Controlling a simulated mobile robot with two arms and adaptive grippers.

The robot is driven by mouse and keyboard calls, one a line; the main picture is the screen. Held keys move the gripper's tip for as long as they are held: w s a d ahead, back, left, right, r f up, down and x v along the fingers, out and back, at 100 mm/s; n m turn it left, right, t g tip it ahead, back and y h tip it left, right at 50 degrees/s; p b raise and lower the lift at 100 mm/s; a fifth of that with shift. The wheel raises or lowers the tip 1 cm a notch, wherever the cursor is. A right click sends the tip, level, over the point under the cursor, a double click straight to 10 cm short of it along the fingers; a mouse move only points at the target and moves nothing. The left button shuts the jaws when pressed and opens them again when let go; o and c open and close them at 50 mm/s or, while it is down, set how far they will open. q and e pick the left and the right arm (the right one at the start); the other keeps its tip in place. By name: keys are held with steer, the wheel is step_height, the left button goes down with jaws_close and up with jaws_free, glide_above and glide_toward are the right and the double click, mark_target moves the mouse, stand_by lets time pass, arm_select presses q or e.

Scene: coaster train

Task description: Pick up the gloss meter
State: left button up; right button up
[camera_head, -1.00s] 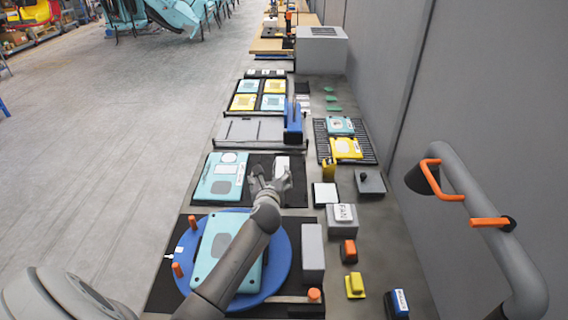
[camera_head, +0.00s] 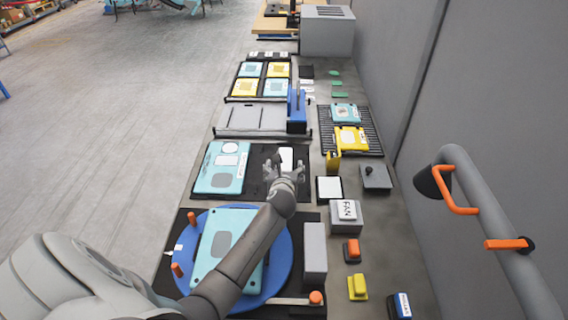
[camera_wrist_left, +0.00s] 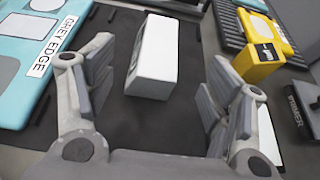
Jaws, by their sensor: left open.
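A white box-shaped device (camera_head: 287,154) with a grey face stands on the black mat; I take it to be the gloss meter, though no name on it is readable. It also shows in the left wrist view (camera_wrist_left: 153,55). My left gripper (camera_head: 285,170) is open and empty, just on the near side of the device. In the left wrist view its fingers spread to either side, with the device ahead between them and no visible contact. In the head view the gripper partly covers the device's lower end. My right gripper is not in view.
A teal panel (camera_head: 221,168) marked grey edge lies left on the mat. A yellow device (camera_wrist_left: 258,58) and a white pad (camera_head: 329,189) are close on the right. The blue turntable (camera_head: 283,262) lies under my left arm. A grey tube with orange handles (camera_head: 455,195) rises at right.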

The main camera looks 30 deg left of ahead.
mark_target(284, 160)
arm_select(q)
steer(key=shift+x, duration=0.95)
steer(key=shift+w+a+f, duration=0.15)
steer(key=shift+w+f, duration=0.05)
steer(key=shift+w, duration=0.05)
steer(key=shift+w+a+f, duration=0.1)
steer(key=shift+w+a, duration=0.25)
steer(key=shift+w, duration=0.05)
steer(key=shift+w+a+f, duration=0.1)
steer(key=shift+w+a, duration=0.1)
steer(key=shift+w, duration=0.05)
steer(key=x, duration=0.3)
steer(key=shift+s, duration=0.1)
steer(key=shift+w+a+f, duration=0.15)
steer(key=shift+w+a, duration=0.1)
steer(key=shift+w, duration=0.05)
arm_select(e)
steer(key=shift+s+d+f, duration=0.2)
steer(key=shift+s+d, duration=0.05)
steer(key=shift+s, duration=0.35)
